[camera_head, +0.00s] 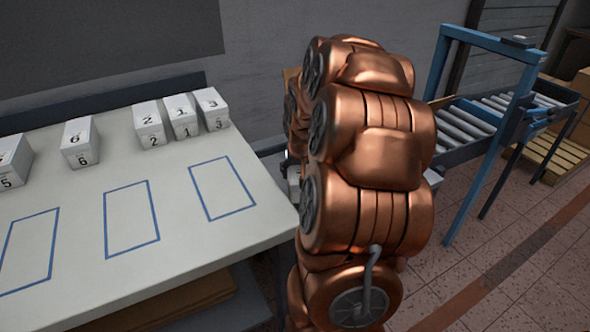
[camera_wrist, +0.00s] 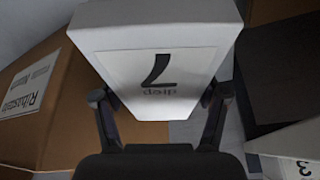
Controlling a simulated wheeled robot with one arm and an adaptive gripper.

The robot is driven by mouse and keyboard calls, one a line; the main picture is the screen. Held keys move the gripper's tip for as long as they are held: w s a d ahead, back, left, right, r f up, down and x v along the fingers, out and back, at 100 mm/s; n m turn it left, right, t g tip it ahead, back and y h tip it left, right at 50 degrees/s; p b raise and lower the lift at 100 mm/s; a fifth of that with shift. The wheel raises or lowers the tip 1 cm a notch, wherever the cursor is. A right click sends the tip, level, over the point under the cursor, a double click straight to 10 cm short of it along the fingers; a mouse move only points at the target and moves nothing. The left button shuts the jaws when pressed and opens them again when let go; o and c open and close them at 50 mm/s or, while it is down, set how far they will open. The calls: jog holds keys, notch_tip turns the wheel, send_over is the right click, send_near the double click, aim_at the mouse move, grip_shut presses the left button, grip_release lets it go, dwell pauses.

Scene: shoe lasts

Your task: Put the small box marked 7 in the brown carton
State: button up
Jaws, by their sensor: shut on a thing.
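The white small box marked 7 (camera_wrist: 160,50) fills the top middle of the wrist view, its number upside down in the picture. My gripper (camera_wrist: 160,95) is shut on it, with one dark finger on each side. A brown carton (camera_wrist: 75,100) with a white printed label shows at the left of the wrist view, beyond and beside the held box. Its opening is not clearly seen. In the head view my copper-coloured arm hides the gripper, the held box and most of what is behind it.
White boxes marked 5 (camera_head: 12,165), 6 (camera_head: 82,147), 2 (camera_head: 148,125), 1 (camera_head: 181,117) and 3 (camera_head: 212,108) stand on the pale table (camera_head: 170,265). Blue outlines mark its bare front. A roller conveyor (camera_head: 470,120) with a blue frame (camera_head: 515,100) stands at right.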

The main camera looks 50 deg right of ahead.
jog(key=w, duration=0.1)
jog(key=w+d, duration=0.1)
jog(key=w+d+p, duration=0.1)
jog(key=shift+w+d+f, duration=0.1)
jog(key=shift+w+f, duration=0.15)
jog(key=shift+w, duration=0.05)
jog(key=shift+w+f, duration=0.1)
jog(key=shift+f, duration=1.6)
jog(key=shift+f, duration=0.15)
jog(key=o, duration=0.8)
jog(key=shift+b, duration=0.3)
jog(key=o, duration=0.5)
jog(key=shift+c, duration=0.2)
